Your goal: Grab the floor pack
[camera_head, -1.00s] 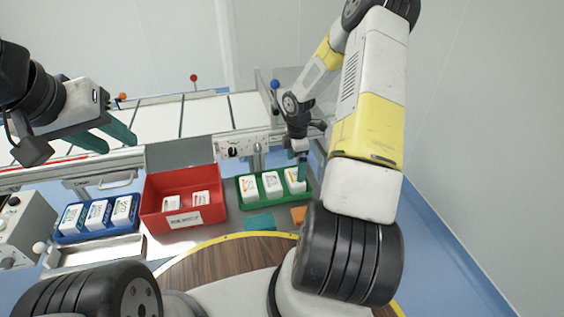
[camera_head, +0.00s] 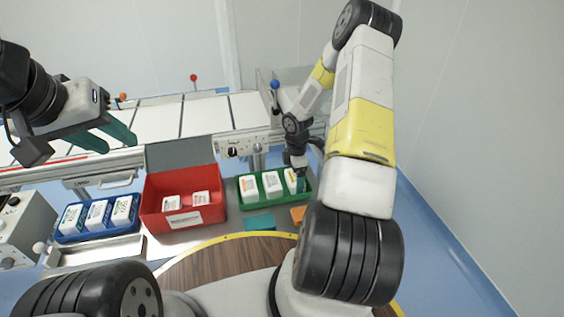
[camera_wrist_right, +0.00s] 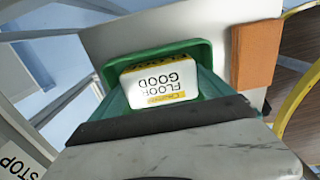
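The floor pack (camera_wrist_right: 160,82) is a white pack with a yellow band, lettered "FLOOR GOOD" and seen upside down in the right wrist view. It stands in the green tray (camera_wrist_right: 192,47). In the head view it is the rightmost pack (camera_head: 290,178) there, partly hidden by my right gripper (camera_head: 302,183). My right gripper's green fingers (camera_wrist_right: 162,98) reach down on either side of the pack. They look spread, with contact unclear. My left gripper (camera_head: 120,145) is open and empty, high at the left.
Two other white packs (camera_head: 248,187) (camera_head: 272,184) share the green tray (camera_head: 258,206). A red bin (camera_head: 182,218) with two packs stands left of it, then a blue tray (camera_head: 98,234) of packs. A teal block (camera_head: 259,222) and an orange block (camera_head: 298,214) lie in front.

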